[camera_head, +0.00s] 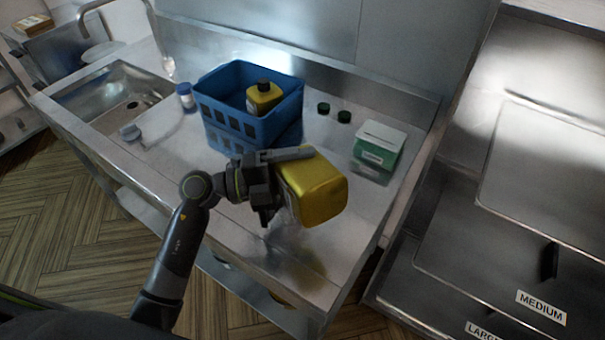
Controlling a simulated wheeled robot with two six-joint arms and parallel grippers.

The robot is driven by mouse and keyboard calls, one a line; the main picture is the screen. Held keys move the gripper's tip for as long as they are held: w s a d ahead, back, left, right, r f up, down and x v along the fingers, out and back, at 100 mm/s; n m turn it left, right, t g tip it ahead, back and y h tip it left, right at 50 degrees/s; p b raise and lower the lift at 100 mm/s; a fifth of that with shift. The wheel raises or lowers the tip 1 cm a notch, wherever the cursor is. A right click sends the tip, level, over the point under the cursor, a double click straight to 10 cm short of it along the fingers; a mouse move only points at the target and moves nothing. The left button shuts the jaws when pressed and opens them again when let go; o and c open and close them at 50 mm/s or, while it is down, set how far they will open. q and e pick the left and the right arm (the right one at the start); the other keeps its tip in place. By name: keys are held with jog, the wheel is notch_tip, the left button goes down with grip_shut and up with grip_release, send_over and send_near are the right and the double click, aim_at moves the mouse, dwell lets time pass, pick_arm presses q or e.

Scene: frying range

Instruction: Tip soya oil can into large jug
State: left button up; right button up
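A yellow-gold can (320,192) is held tilted, roughly on its side, above the front part of the steel counter. My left gripper (284,182) is shut on its left end, with one finger along the top edge. The gripper hides that end of the can, so its opening cannot be seen. I cannot make out a large jug in this view. My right gripper is not in view.
A blue crate (225,112) holds a yellow bottle (262,98) with a dark cap. Two dark green caps (323,108) and a green-and-white box (379,147) stand to its right. A sink (108,100) is at left. Steel units labelled MEDIUM (541,305) are at right.

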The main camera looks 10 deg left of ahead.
pick_arm(q)
jog(key=shift+w+a+r+n+t+h+p, duration=0.2)
jog(key=shift+r+n+p, duration=0.2)
jog(key=shift+n+p, duration=0.3)
jog(key=shift+w+a+r+n+t+h+p, duration=0.1)
jog(key=shift+r+n+h+p, duration=0.1)
jog(key=shift+r+n+p, duration=0.4)
jog(key=shift+w+a+r+n+t+p, duration=0.15)
jog(key=shift+w+a+n+t+p, duration=0.15)
jog(key=shift+n+p, duration=0.6)
jog(key=shift+w+a+r+n+t+p, duration=0.15)
jog(key=shift+n+t+p, duration=0.25)
jog(key=shift+n+p, duration=0.45)
jog(key=shift+w+a+r+n+t+p, duration=0.2)
jog(key=shift+n+t+p, duration=0.1)
jog(key=shift+n+p, duration=0.4)
jog(key=shift+w+a+r+n+t+p, duration=0.1)
jog(key=shift+w+r+n+t+p, duration=0.15)
jog(key=shift+n+p, duration=0.4)
jog(key=shift+w+a+n+t+p, duration=0.25)
jog(key=shift+n+t+p, duration=0.35)
jog(key=shift+n, duration=0.4)
jog(key=shift+w+a+n+t+p, duration=0.25)
jog(key=shift+n+t+p, duration=0.25)
jog(key=shift+n, duration=0.5)
